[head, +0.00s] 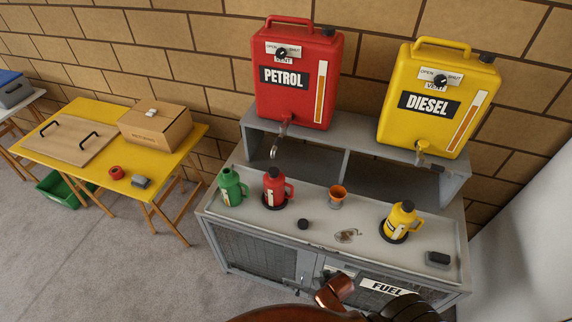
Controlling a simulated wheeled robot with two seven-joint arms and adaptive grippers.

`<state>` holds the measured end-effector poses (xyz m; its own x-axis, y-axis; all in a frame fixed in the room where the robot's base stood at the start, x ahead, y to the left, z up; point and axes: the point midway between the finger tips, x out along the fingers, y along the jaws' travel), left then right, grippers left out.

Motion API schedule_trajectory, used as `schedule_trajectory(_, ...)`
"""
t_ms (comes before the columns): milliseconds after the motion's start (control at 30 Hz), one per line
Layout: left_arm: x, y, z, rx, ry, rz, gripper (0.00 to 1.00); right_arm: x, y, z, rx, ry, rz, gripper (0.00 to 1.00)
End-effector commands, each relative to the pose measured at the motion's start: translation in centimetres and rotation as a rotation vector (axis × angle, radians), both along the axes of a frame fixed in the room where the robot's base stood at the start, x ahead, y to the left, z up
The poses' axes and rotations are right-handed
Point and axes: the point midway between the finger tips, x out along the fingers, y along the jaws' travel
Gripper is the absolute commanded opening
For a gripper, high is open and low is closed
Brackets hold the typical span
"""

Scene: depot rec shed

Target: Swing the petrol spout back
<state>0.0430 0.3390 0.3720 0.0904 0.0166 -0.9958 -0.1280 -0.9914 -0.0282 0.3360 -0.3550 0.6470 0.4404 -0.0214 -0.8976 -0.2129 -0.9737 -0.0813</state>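The red petrol tank (298,100) stands on the grey raised shelf at the back of the fuel cabinet. Its metal petrol spout (279,138) comes out low on the tank's front and points down and to the left, its tip in front of the shelf's dark opening. No can stands directly under the tip. A vent knob (282,53) sits on the tank's upper front, between the words OPEN and SHUT. Copper and dark parts of my arm show at the bottom edge, in front of the cabinet. No fingertips of either gripper can be made out, and nothing of mine touches the spout.
The yellow diesel tank (437,105) with its tap (422,152) stands to the right. A yellow table (92,115) is left.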

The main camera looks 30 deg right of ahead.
Motion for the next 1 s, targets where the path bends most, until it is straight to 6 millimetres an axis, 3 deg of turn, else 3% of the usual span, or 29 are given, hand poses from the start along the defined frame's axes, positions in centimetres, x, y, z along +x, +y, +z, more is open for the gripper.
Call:
schedule_trajectory(33, -0.2, 0.0, 0.0, 0.000, 0.002, 0.000, 0.40, 0.7, -0.1, 2.3, 0.006, -0.023, -0.013, 0.00)
schedule_trajectory(100, -0.3, 0.1, 0.1, 0.001, 0.004, 0.000, 0.40, 1.5, -0.2, 5.0, 0.014, -0.048, -0.028, 0.00)
schedule_trajectory(367, -0.4, 0.1, 0.2, 0.001, 0.006, 0.001, 0.40, 4.0, -0.6, 13.7, 0.061, -0.157, -0.104, 0.00)
schedule_trajectory(500, -0.4, 0.1, 0.3, 0.002, 0.006, 0.001, 0.40, 6.6, -0.9, 18.9, 0.139, -0.274, -0.194, 0.00)
schedule_trajectory(767, -0.5, 0.1, 0.3, 0.002, 0.006, 0.001, 0.40, 13.1, -2.1, 24.6, 0.388, -0.523, -0.406, 0.00)
schedule_trajectory(1000, -0.4, 0.1, 0.3, 0.002, 0.006, 0.001, 0.40, 19.3, -4.2, 30.4, 0.727, -0.773, -0.603, 0.00)
